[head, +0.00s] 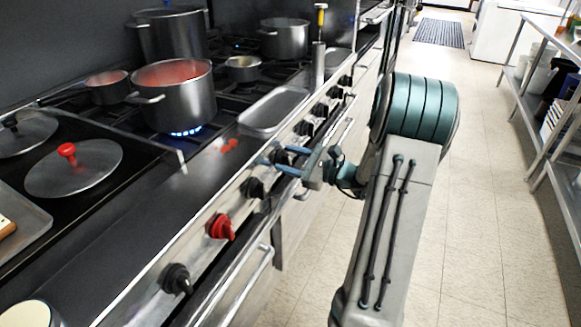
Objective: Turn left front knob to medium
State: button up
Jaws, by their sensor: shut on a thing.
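A row of knobs runs along the front panel (205,212) of the range. My gripper (279,158) reaches the panel from the right. Its fingers are shut around a dark knob (281,157), which they mostly hide, so its pointer cannot be read. This knob sits just beyond another black knob (252,188). A red knob (221,226) and a black knob (177,280) are nearer to me. Several more black knobs (304,128) continue farther along. Blue flame (187,132) burns under the large pot of red sauce (178,92) at the front left burner.
An oven handle bar (248,287) runs below the panel. A metal tray (273,108) lies on the front ledge, with red spills (226,145) near it. A red-knobbed lid (73,168) lies at left. The tiled floor (460,220) is clear; shelving (550,130) stands right.

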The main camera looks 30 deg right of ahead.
jog(key=n+b, duration=0.2)
jog(key=b, duration=0.1)
jog(key=n+b, duration=0.3)
jog(key=b, duration=0.1)
jog(key=shift+s+a+f+n, duration=0.1)
jog(key=shift+f+n, duration=0.2)
jog(key=shift+f, duration=0.1)
jog(key=n+b, duration=0.2)
jog(key=b, duration=0.1)
jog(key=shift+r+n+b, duration=0.15)
jog(key=shift+n+b, duration=0.65)
jog(key=shift+b, duration=0.2)
jog(key=shift+r, duration=0.1)
jog(key=o, duration=1)
jog(key=p+v, duration=0.2)
jog(key=v, duration=1.1)
jog(key=shift+s+d, duration=0.25)
jog(key=shift+s, duration=0.05)
